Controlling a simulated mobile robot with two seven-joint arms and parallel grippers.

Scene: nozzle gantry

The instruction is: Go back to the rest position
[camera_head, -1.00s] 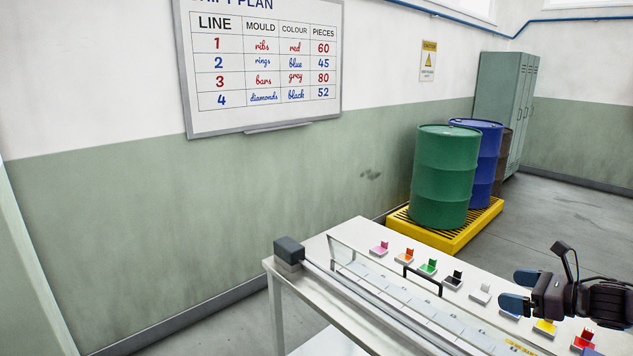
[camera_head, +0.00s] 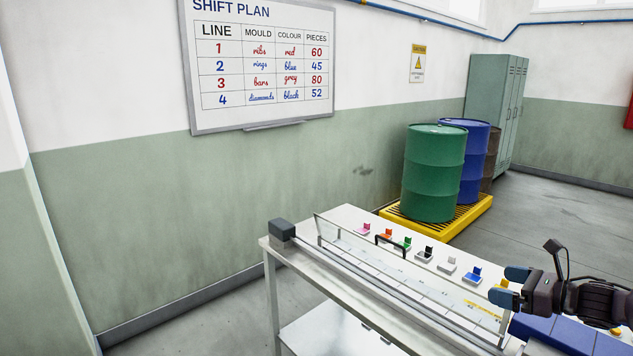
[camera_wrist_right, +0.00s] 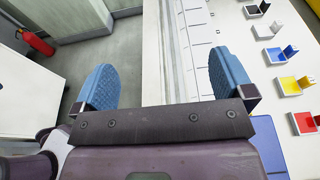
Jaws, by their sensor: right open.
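My right gripper (camera_head: 511,286) is at the right of the head view, its two blue fingertips apart with nothing between them. In the right wrist view the open gripper (camera_wrist_right: 163,75) hangs above the edge of the white bench (camera_wrist_right: 153,60) and its rail, with grey floor also showing below. My left gripper is in neither view.
Coloured pieces stand on small holders along the bench, among them green (camera_head: 404,243), black (camera_head: 426,254) and blue (camera_head: 473,275). A clear panel with a black handle (camera_head: 390,240) stands beside them. A blue flat object (camera_head: 560,333) lies near my right gripper. Drums (camera_head: 433,172) stand behind.

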